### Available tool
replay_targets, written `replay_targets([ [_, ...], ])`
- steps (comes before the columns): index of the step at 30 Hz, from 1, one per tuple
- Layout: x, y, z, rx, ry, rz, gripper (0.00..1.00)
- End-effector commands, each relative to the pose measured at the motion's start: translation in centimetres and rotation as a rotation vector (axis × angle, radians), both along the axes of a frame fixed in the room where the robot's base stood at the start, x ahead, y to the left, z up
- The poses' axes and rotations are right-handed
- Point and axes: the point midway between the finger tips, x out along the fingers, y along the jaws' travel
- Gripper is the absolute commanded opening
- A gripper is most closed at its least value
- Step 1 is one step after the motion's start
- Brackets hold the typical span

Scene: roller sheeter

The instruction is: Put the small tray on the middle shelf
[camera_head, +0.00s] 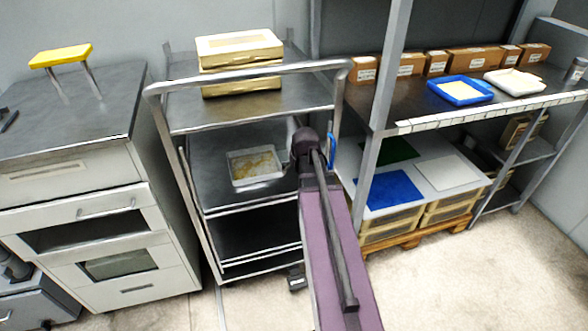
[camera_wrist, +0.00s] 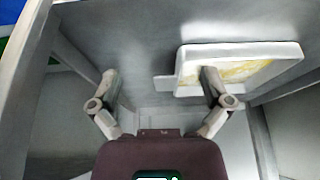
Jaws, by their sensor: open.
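A small white tray (camera_head: 233,170) with a yellowish, patchy inside lies on the middle shelf (camera_head: 215,143) of the metal trolley in the head view. The tray also shows at the upper right of the wrist view (camera_wrist: 235,48). My gripper (camera_wrist: 159,78) is open with nothing between its fingers. Its right finger overlaps the tray's near left part in the wrist view; I cannot tell if they touch. In the head view my gripper is at the trolley's right side, to the right of the tray, and its fingertips are hidden.
A rack (camera_head: 480,110) at right holds cartons, a blue tray (camera_head: 436,88) and a white tray (camera_head: 541,88). A drawer cabinet (camera_head: 90,205) stands at left. Trolley posts are close to my arm.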

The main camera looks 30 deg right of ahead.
Motion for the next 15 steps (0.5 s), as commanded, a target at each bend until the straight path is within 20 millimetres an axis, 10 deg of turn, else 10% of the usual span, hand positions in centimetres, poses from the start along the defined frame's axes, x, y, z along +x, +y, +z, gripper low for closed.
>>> replay_targets([
  [15, -0.01, 0.93, -0.07, 0.004, 0.009, 0.010, 0.99],
])
